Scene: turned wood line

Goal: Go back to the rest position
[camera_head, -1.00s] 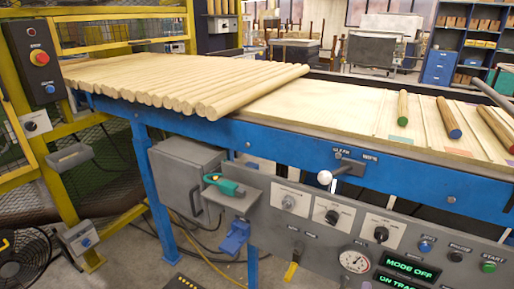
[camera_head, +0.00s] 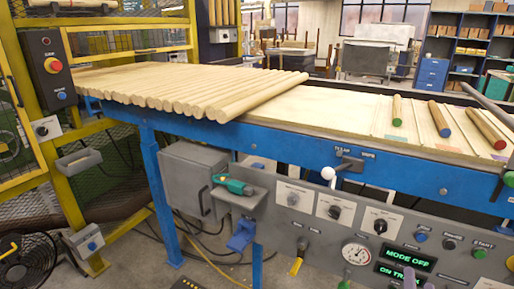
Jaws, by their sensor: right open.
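My right gripper (camera_head: 417,281) barely shows at the bottom edge, in front of the lower panel display. Only pale fingertips are visible, apart from each other, and the rest is cut off by the frame. It looks open, and I see nothing between the fingertips. My left gripper is not in view. Wooden rods (camera_head: 190,88) lie side by side on the blue-framed table. A green-ended rod (camera_head: 397,110), a blue-ended rod (camera_head: 440,118) and a red-ended rod (camera_head: 487,128) lie apart at the right.
The blue table rail (camera_head: 290,146) and grey control panel (camera_head: 310,235) stand in front. A white-knobbed lever (camera_head: 328,173) and a green tool on a grey shelf (camera_head: 238,187) stick out. A yellow frame (camera_head: 60,180) stands at left. The middle of the tabletop is bare.

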